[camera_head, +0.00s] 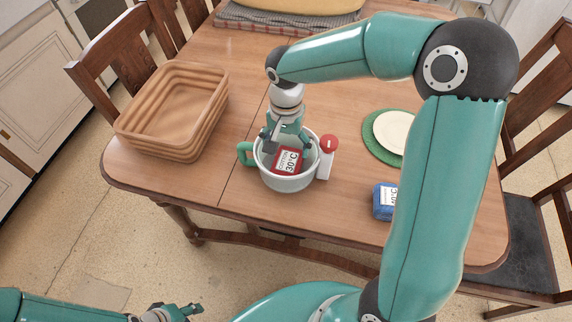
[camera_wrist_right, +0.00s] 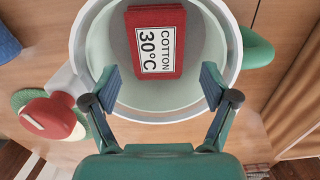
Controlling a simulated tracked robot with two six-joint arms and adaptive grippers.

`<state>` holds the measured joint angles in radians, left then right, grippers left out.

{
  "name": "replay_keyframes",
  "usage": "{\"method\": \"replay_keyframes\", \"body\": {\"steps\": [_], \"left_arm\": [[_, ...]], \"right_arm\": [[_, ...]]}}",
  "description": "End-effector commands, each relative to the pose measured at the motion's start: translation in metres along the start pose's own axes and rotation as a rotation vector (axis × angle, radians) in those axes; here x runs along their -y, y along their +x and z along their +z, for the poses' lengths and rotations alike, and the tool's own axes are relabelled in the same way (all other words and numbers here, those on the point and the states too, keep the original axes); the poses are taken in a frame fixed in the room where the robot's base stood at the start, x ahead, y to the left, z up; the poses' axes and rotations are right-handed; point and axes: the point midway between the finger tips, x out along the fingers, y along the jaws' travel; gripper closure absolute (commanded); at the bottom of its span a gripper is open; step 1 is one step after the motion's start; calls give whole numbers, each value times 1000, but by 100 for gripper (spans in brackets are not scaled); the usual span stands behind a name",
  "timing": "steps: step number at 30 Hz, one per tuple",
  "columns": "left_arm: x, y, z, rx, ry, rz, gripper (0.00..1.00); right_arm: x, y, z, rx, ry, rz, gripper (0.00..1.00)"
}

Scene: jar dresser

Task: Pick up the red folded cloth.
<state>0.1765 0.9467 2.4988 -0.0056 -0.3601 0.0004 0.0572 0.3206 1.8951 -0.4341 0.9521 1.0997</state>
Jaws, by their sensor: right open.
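The red folded cloth (camera_head: 279,161) lies in a round white bowl with a green handle (camera_head: 288,185). Its white label reads "COTTON 30°C". In the wrist view the cloth (camera_wrist_right: 178,23) lies on the bowl's floor, beyond my fingertips. My right gripper (camera_head: 286,143) points down over the bowl. In the wrist view it (camera_wrist_right: 158,87) is open and empty, its two fingers spread wide across the bowl's near part. The cloth is apart from the fingers there. My left gripper (camera_head: 183,311) shows at the bottom left edge, away from the table; its opening is unclear.
A white item with a round red top (camera_head: 329,144) stands close against the bowl's right side. A brown ribbed basket (camera_head: 175,110) is at the left. A blue labelled cloth (camera_head: 383,202) and a plate on a green mat (camera_head: 370,144) are at the right. Chairs surround the table.

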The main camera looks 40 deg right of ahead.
Motion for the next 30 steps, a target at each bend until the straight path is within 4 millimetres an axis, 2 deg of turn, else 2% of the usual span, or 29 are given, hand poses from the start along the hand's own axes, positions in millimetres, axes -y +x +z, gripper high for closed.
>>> {"method": "replay_keyframes", "body": {"steps": [8,18,26,30], "left_arm": [[0,0,0,0,0,0,60],[-1,-2,0,0,0,0,60],[-1,-2,0,0,0,0,60],[-1,-2,0,0,0,0,60]], "right_arm": [[-2,19,0,2,2,1,15],[-5,61,1,1,2,1,15],[-5,64,0,0,3,-1,15],[-5,64,0,0,3,-1,36]]}}
